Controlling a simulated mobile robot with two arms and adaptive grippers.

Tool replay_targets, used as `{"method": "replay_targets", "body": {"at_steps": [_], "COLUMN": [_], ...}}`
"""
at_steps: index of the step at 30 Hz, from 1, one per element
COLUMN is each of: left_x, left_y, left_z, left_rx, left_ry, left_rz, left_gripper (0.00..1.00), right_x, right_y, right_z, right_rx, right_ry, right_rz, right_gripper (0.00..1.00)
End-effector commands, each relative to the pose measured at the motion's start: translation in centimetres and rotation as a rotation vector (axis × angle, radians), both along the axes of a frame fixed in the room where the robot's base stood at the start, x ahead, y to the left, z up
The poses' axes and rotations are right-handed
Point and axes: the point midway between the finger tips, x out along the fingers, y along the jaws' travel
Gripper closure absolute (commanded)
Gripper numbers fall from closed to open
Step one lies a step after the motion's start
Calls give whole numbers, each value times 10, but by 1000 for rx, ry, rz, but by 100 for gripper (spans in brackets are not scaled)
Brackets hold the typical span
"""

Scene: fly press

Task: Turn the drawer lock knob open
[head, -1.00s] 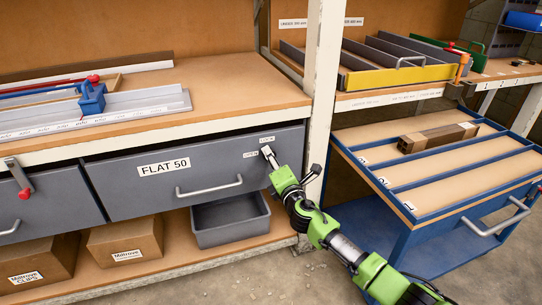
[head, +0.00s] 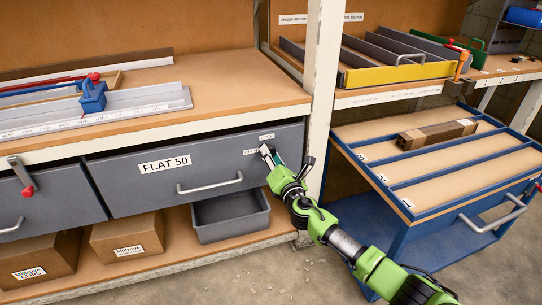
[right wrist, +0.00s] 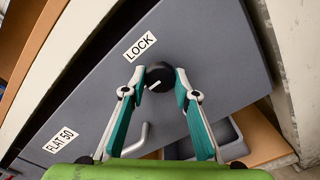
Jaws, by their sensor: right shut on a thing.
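The drawer lock knob (right wrist: 158,72) is black and round, with a short white mark on its lower side, slanting down to the left in the right wrist view. My right gripper (right wrist: 160,80) is shut on it, one fingertip on each side. In the head view my right gripper (head: 269,154) reaches the upper right of the grey drawer front (head: 150,194), hiding the knob. A LOCK label (right wrist: 140,46) is beside the knob in the right wrist view. The drawer is labelled FLAT 50 and appears closed. My left gripper is not in view.
The drawer handle (head: 210,186) is left of my right gripper. A rack post (head: 320,105) stands close on the right, with a blue trolley (head: 395,255) beyond it. A grey bin (head: 230,218) sits on the shelf below.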

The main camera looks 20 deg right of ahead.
Motion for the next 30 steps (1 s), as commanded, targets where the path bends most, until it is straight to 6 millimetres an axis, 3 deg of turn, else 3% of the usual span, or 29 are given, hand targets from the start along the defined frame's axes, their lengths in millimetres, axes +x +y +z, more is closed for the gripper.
{"method": "replay_targets", "body": {"at_steps": [5,6,7,20,26,30], "left_x": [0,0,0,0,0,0], "left_y": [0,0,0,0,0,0], "left_z": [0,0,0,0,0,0], "left_rx": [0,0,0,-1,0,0], "left_ry": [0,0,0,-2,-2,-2], "left_rz": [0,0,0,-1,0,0], "left_gripper": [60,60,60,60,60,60], "right_x": [0,0,0,-4,-26,-51], "right_y": [0,-1,-1,0,-1,-2], "right_z": [-2,-2,-2,-1,-1,-1], "right_rx": [-7,-7,-7,-3,-5,-4], "right_ry": [2,2,2,0,1,1], "right_rz": [-1,-1,-1,0,2,1], "right_gripper": [100,62,55,55,55,55]}}
